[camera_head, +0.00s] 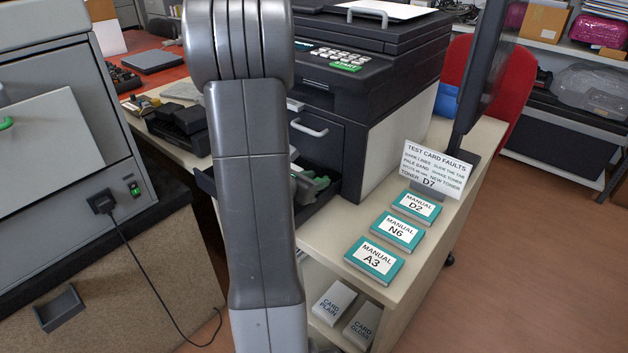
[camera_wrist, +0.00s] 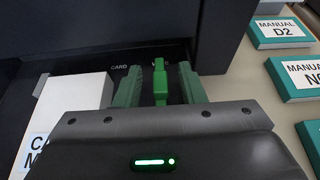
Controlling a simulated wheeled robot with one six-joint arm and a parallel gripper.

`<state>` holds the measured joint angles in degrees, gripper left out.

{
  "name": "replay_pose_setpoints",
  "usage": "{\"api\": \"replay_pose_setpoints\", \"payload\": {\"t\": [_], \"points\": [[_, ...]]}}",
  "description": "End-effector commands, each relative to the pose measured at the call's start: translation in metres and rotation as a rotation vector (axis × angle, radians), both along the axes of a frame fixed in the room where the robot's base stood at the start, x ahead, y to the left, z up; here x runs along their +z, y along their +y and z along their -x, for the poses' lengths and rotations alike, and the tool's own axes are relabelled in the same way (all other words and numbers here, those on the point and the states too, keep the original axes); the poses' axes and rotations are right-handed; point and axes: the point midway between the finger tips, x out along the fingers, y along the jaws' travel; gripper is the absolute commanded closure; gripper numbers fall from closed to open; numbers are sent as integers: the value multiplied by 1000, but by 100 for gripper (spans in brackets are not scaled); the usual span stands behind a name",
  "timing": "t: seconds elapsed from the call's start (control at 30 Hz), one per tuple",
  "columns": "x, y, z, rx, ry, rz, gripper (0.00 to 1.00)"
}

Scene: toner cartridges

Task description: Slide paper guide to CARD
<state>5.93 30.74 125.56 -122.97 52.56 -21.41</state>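The paper guide (camera_wrist: 160,82) is a bright green upright tab in the printer's dark tray, seen in the wrist view. The word CARD is printed on the tray to the left of the guide, partly beside my left finger. My gripper (camera_wrist: 160,70) has its two green fingers apart, one on each side of the guide, with a visible gap on both sides. In the head view my arm hides most of the tray; only part of my green gripper (camera_head: 316,186) shows at the tray opening. Whether the fingertips reach the tray floor cannot be told.
A white card pack (camera_wrist: 72,105) lies left of my fingers in the wrist view. The black printer (camera_head: 370,75) rises behind the tray. Card packs (camera_head: 335,303) sit on the shelf below.

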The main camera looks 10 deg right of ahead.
Motion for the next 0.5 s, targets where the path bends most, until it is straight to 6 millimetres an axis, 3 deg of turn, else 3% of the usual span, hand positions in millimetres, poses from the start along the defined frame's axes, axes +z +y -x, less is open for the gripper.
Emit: {"api": "replay_pose_setpoints", "payload": {"t": [0.23, 0.43, 0.5], "points": [[0, 0, 0, 1, 0, 0, 64], [0, 0, 0, 0, 0, 0, 100], [0, 0, 0, 0, 0, 0, 100]]}}
